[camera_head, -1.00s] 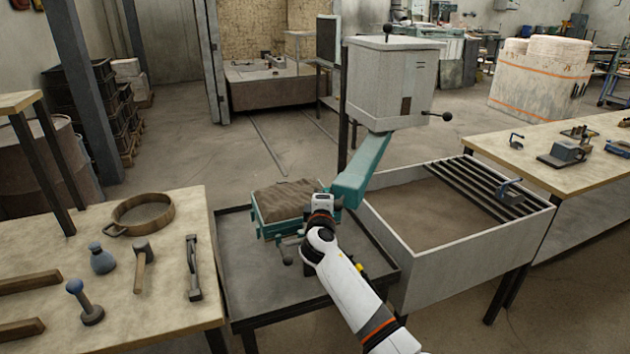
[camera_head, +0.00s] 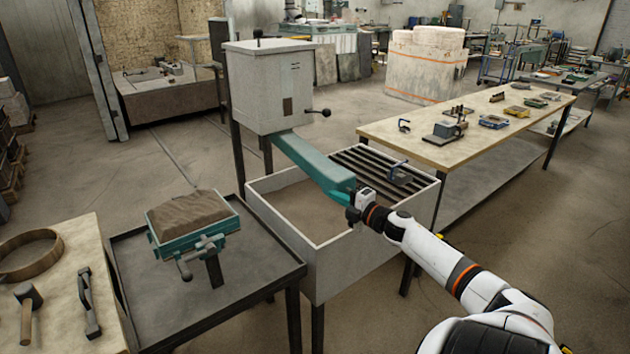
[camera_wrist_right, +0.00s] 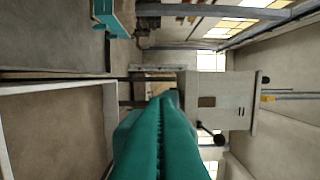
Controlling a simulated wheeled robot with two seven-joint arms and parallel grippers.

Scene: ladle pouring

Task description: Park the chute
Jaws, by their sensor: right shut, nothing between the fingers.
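The teal chute (camera_head: 312,167) extends from under the grey hopper box (camera_head: 268,88) and slopes down to the right over the sand bin (camera_head: 283,222). My right gripper (camera_head: 356,203) is shut at the chute's lower end, close against its side, with nothing between its fingers; whether it touches is hard to tell. In the right wrist view the chute (camera_wrist_right: 158,140) fills the lower middle and leads up to the hopper (camera_wrist_right: 218,101). The gripper fingers do not show there. My left gripper is not in view.
A teal moulding box filled with sand (camera_head: 192,222) stands on the dark tray table (camera_head: 165,315) at left. A slatted grate (camera_head: 385,173) covers the bin's back right. A long workbench (camera_head: 475,140) with tools stands at right.

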